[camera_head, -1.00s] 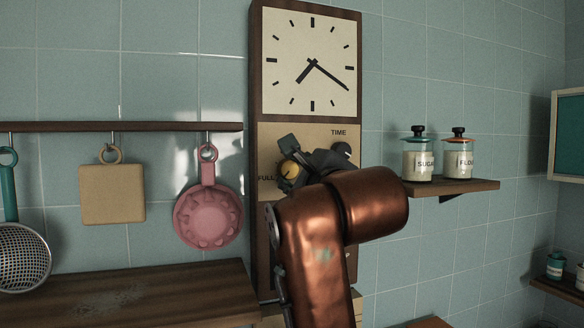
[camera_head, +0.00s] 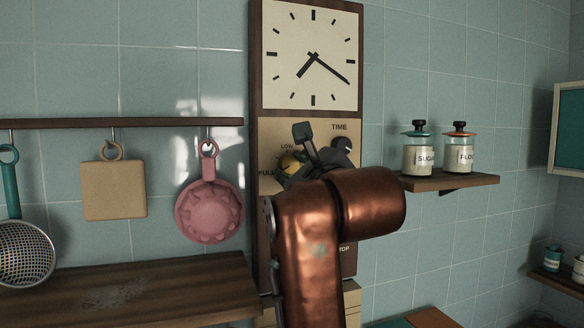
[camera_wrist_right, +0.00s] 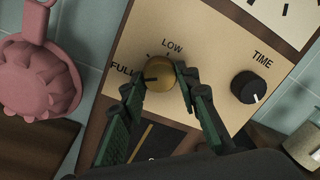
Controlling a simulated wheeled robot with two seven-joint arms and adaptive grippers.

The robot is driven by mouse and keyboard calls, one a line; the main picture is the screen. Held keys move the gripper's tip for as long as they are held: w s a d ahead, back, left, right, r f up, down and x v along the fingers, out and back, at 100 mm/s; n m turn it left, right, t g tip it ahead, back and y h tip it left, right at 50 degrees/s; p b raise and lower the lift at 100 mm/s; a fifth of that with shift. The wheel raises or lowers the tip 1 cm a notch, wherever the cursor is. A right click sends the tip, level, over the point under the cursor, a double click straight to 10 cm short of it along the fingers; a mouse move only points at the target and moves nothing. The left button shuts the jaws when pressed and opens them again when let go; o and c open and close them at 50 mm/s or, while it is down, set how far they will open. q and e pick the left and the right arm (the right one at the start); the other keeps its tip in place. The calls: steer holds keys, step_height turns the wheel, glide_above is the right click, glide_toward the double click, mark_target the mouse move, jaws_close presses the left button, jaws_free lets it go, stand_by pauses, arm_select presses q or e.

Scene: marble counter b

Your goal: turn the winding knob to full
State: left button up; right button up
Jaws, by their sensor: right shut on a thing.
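The yellow winding knob (camera_wrist_right: 160,95) is on the cream panel of the wall clock (camera_head: 312,55), below the dial. It also shows partly in the head view (camera_head: 290,162). A dark pointer mark on the knob faces left, toward the word FULL; the word LOW is above the knob. My right gripper (camera_wrist_right: 160,84) is shut on the knob, with one dark green finger on each side. In the head view my right gripper (camera_head: 296,154) and copper arm hide part of the knob and panel. My left gripper is not in view.
A black TIME knob (camera_wrist_right: 249,87) is right of the winding knob. A pink pan (camera_head: 209,210), a cutting board (camera_head: 113,190) and a strainer (camera_head: 24,250) hang from a rail at left. A shelf (camera_head: 450,182) with sugar and flour jars is at right.

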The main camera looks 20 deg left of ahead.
steer(key=shift+a+f, duration=0.1)
steer(key=shift+f, duration=0.15)
steer(key=o, duration=1.2)
steer(key=shift+r, duration=0.15)
steer(key=shift+c, duration=0.2)
steer(key=v, duration=1.2)
